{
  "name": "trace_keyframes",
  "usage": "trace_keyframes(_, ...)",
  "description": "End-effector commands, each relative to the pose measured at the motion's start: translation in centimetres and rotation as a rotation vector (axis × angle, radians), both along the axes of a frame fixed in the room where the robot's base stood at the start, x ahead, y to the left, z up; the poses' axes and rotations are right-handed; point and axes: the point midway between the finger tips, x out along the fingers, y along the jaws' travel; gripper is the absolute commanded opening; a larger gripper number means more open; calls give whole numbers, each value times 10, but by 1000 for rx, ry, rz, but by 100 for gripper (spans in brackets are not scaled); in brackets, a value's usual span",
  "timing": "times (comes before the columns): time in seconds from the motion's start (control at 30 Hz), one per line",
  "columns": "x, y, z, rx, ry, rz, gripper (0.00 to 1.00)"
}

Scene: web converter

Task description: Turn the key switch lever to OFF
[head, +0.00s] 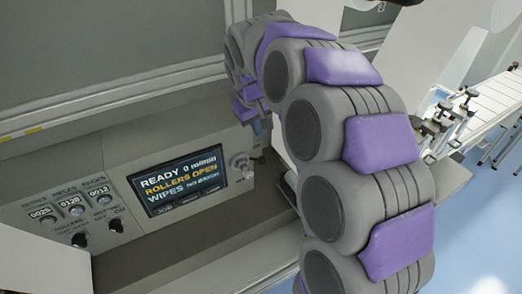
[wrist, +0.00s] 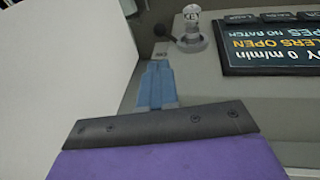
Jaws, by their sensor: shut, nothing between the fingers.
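The key switch (head: 240,162) is a small pale, shiny fitting on the grey panel, just right of the screen in the head view. In the wrist view the key switch (wrist: 190,32) has a clear upright lever on a round base, with a small dark marking. Its ON and OFF marks cannot be read. My gripper (wrist: 157,66) has blue fingers close together and empty. They point toward the switch in the wrist view, a little short of it and to its left. In the head view my arm's grey and purple links hide most of the gripper.
The lit screen (head: 177,180) reads READY, ROLLERS OPEN, WIPES. Counters (head: 75,205) and black knobs (head: 80,240) lie left of it. A ledge (head: 200,253) runs below the panel. A white surface (wrist: 60,60) fills the wrist view's left. A conveyor (head: 490,105) stands at right.

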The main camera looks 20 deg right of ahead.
Motion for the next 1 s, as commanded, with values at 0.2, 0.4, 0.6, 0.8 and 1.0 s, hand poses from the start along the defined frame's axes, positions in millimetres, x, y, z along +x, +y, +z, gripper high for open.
trace_keyframes(0.2,3,-3,-18,-1,5,0,0)
trace_keyframes(0.4,12,-8,-55,0,6,-1,0)
trace_keyframes(0.6,20,-14,-93,0,8,-1,0)
trace_keyframes(0.8,27,-18,-120,-1,3,-1,0)
trace_keyframes(1.0,31,-20,-133,0,0,0,0)
